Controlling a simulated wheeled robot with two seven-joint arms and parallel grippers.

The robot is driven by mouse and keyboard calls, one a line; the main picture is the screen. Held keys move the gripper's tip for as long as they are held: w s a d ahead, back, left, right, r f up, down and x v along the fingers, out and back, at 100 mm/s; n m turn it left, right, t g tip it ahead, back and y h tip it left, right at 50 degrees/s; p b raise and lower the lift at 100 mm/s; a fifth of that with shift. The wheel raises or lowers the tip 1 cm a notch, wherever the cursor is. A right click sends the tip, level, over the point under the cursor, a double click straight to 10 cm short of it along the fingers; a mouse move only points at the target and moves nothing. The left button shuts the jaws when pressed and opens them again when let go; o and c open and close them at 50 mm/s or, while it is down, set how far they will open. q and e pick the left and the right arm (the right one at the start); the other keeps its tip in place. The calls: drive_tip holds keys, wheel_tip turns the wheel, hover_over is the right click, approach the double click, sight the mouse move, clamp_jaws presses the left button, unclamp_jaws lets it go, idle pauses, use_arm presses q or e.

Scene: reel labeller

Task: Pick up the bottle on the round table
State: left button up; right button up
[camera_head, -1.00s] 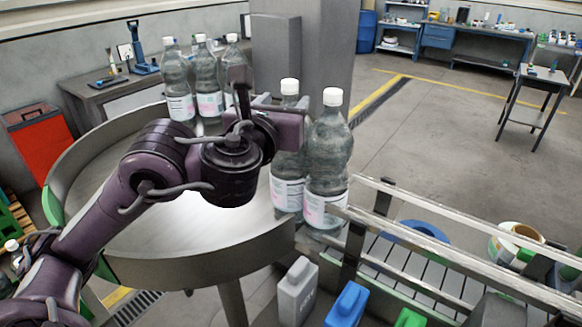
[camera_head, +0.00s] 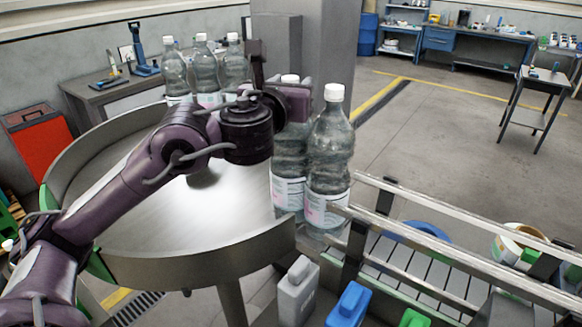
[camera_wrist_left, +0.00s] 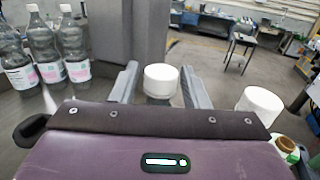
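Two clear bottles with white caps and pale labels stand upright side by side at the right edge of the round table (camera_head: 150,240): a left one (camera_head: 288,165) and a right one (camera_head: 331,160). My left gripper (camera_head: 299,90) is at the top of the left bottle and partly hides it. In the left wrist view its fingers (camera_wrist_left: 160,72) are apart, with a white cap (camera_wrist_left: 161,84) between them and gaps on both sides. The right bottle's cap (camera_wrist_left: 260,107) is outside the fingers, to the right. My right gripper is not in view.
Several more bottles (camera_head: 203,70) stand at the table's back; they also show in the left wrist view (camera_wrist_left: 45,50). A grey pillar (camera_head: 328,45) rises behind. A railed conveyor (camera_head: 410,265) adjoins at right. The table's middle is clear.

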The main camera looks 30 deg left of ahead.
use_arm(q)
clamp_jaws()
idle(1.1)
drive_tip(key=shift+w+a+r, duration=0.1)
drive_tip(key=shift+r, duration=0.1)
